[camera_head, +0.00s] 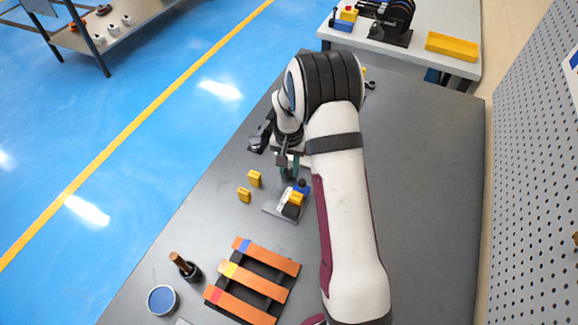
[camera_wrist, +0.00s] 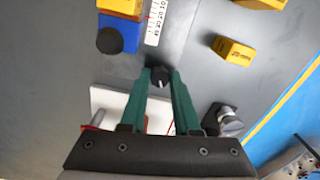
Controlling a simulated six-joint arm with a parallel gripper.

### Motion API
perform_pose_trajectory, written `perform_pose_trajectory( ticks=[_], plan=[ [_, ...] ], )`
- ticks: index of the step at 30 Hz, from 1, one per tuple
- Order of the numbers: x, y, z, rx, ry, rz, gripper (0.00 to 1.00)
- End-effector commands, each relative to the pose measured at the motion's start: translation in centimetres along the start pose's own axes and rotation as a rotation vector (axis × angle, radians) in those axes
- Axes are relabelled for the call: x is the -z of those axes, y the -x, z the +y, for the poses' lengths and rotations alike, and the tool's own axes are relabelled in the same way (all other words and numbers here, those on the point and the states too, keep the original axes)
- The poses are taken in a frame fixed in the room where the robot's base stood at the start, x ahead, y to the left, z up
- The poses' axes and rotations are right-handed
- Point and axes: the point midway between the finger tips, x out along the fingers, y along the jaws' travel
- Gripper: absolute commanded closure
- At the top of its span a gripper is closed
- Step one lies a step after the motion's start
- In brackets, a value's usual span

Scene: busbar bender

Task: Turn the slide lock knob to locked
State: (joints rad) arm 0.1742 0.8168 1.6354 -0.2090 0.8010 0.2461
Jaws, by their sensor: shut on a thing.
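The slide lock knob (camera_wrist: 160,78) is small, round and black with a white pointer mark, seen in the wrist view. My gripper (camera_wrist: 160,80) has green fingers, and their tips are shut on the knob from both sides. The pointer mark faces down the picture, toward the palm. I cannot read any lock label beside it. In the head view my gripper (camera_head: 290,172) is over the table just behind the bender, and the knob is hidden there.
The bender's blue-and-yellow block (camera_wrist: 118,12) with a black round knob (camera_wrist: 110,40) and white scale (camera_wrist: 155,22) is close by. Loose yellow blocks (camera_head: 254,178) lie left of it. Orange bars (camera_head: 265,255) on a rack stand nearer. The table's right side is clear.

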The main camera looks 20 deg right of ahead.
Motion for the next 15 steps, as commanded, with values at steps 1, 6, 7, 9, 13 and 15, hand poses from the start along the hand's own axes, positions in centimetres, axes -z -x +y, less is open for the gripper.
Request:
perform_pose_trajectory(
  ticks=[1, 6, 7, 9, 13, 15],
  plan=[
    [-0.07, 0.01, 0.03, -0.001, -0.039, -0.002, 1.0],
    [-0.08, 0.01, 0.01, -0.001, -0.179, -0.003, 1.0],
    [-0.08, 0.0, 0.0, -0.001, -0.2, -0.003, 1.0],
    [-0.08, 0.0, 0.0, -0.001, -0.247, -0.003, 1.0],
    [-0.08, 0.0, -0.01, -0.001, -0.32, -0.003, 1.0],
    [-0.09, 0.0, -0.02, -0.001, -0.351, -0.003, 1.0]
  ],
)
